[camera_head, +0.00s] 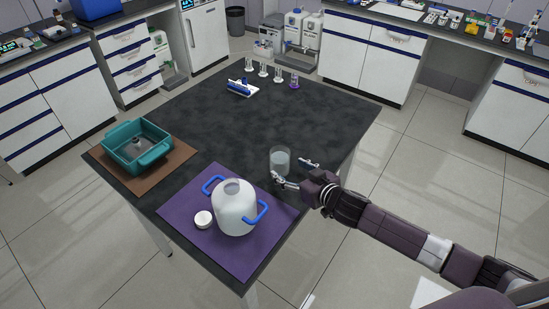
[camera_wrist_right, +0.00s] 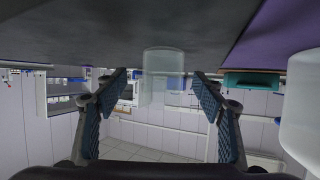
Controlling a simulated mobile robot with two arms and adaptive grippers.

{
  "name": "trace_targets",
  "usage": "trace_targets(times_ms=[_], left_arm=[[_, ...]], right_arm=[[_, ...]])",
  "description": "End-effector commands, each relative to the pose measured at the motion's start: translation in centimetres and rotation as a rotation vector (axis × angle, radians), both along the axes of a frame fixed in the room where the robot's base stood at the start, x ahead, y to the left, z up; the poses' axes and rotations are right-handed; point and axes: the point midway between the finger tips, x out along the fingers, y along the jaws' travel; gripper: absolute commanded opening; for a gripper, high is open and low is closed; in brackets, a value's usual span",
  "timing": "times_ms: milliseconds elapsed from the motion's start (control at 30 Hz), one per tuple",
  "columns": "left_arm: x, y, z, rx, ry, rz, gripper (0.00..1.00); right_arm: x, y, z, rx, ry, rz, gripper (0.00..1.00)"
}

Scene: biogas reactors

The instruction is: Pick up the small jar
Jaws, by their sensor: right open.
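The small jar (camera_head: 280,161) is clear glass with a pale content and stands upright on the dark table near its right edge. In the right wrist view the jar (camera_wrist_right: 163,75) looks translucent and lies ahead, between the two fingers in the picture. My right gripper (camera_head: 294,174) is open and close to the jar on its near side. The wrist view shows the blue-padded fingers of the gripper (camera_wrist_right: 165,90) wide apart with nothing between the pads that I can see touched. My left gripper is not in view.
A large white vessel with blue handles (camera_head: 236,210) and a white cap (camera_head: 203,219) stand on a purple mat (camera_head: 183,187). A teal tub (camera_head: 128,153) sits on a brown mat (camera_head: 178,165) at left. The table (camera_head: 215,130) middle is clear.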

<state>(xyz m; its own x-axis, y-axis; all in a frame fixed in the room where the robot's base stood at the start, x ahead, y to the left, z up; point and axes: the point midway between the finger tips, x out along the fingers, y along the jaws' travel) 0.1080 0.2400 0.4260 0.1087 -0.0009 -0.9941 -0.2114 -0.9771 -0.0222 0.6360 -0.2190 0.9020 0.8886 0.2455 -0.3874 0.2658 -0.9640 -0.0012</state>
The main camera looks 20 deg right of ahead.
Motion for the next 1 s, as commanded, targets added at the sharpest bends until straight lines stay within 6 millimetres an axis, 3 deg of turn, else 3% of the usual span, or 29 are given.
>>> trace_targets(times_ms=[200, 333, 733, 967, 1000], left_arm=[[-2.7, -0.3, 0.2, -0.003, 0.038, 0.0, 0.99], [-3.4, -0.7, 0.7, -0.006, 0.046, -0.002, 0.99], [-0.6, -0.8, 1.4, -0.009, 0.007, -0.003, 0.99], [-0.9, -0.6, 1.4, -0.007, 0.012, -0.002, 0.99], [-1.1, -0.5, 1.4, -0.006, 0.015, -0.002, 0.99]], right_arm=[[1.4, 0.5, -0.5, 0.0, 0.0, 0.001, 0.63], [2.5, 1.0, -0.7, 0.0, -0.001, 0.0, 0.63], [5.6, 2.1, -2.5, 0.0, 0.002, 0.001, 0.63], [5.7, 2.1, -2.5, -0.001, 0.001, 0.001, 0.63], [5.7, 2.1, -2.5, -0.001, 0.001, 0.001, 0.59]])
